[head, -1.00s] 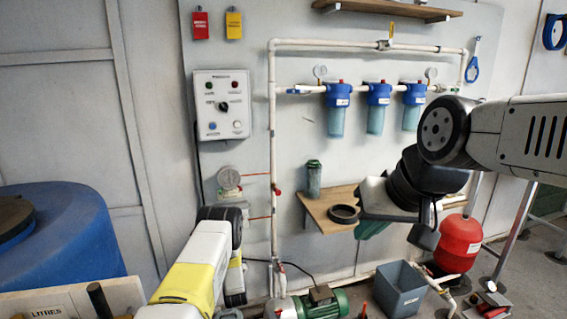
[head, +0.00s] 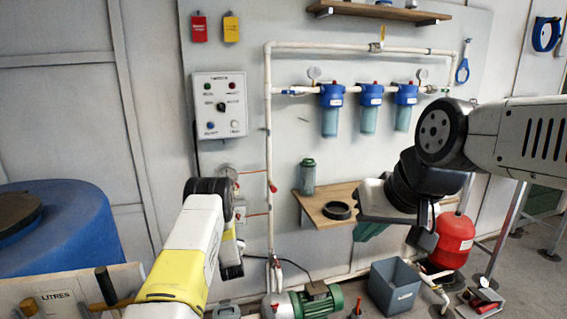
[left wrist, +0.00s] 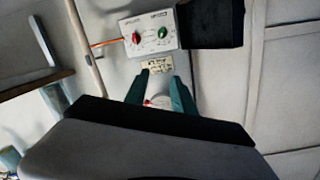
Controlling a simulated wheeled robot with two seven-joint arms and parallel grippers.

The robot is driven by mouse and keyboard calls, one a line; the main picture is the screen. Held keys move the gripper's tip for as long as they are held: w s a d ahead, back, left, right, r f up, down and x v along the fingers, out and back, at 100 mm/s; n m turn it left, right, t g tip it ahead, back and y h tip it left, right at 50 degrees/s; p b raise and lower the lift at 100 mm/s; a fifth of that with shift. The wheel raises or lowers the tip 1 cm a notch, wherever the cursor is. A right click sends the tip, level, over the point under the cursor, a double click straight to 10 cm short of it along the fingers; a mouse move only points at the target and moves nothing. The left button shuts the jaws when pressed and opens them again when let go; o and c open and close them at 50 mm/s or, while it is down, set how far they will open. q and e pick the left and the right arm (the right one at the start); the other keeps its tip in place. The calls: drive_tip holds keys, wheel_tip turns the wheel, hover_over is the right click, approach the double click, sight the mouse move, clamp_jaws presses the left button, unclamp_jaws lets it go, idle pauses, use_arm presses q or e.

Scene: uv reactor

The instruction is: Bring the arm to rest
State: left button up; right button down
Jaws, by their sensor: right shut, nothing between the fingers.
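My right arm comes in from the right in the head view. Its gripper (head: 370,231) has dark teal fingers, pointing down in front of the wooden shelf; it is shut and empty. My left arm, white and yellow, rises from the bottom of the head view and bends near the wall panel. Its gripper is hidden there behind the arm. In the left wrist view the left gripper (left wrist: 158,82) shows two teal fingers set apart, with nothing visible held between them. A white box with red and green knobs (left wrist: 151,36) lies beyond the fingertips.
A control box (head: 219,105), white pipes and blue-topped filters (head: 369,108) are on the wall. A wooden shelf (head: 316,206) holds a dark ring (head: 337,210) and a canister (head: 307,176). A blue barrel (head: 75,230), green pump (head: 318,301), grey bin (head: 393,286) and red tank (head: 455,240) stand below.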

use_arm(q)
wheel_tip(320, 180, up, 9)
drive_tip(key=w+g+h, duration=0.1)
drive_tip(key=s+d+r+n+g+h, duration=0.1)
drive_tip(key=s+d+r+g+h, duration=0.1)
drive_tip(key=s+r, duration=0.65)
drive_tip(key=s+d+r+n+g+h, duration=0.1)
drive_tip(key=s+d+r+h, duration=0.15)
drive_tip(key=r, duration=1.05)
drive_tip(key=s+d+r+g, duration=0.25)
drive_tip(key=s+r, duration=0.35)
drive_tip(key=s, duration=0.6)
drive_tip(key=s+d+g+h, duration=0.1)
drive_tip(key=s+g, duration=0.2)
drive_tip(key=s, duration=2.5)
drive_tip(key=shift+s+d+m, duration=0.35)
drive_tip(key=shift+s+m, duration=0.05)
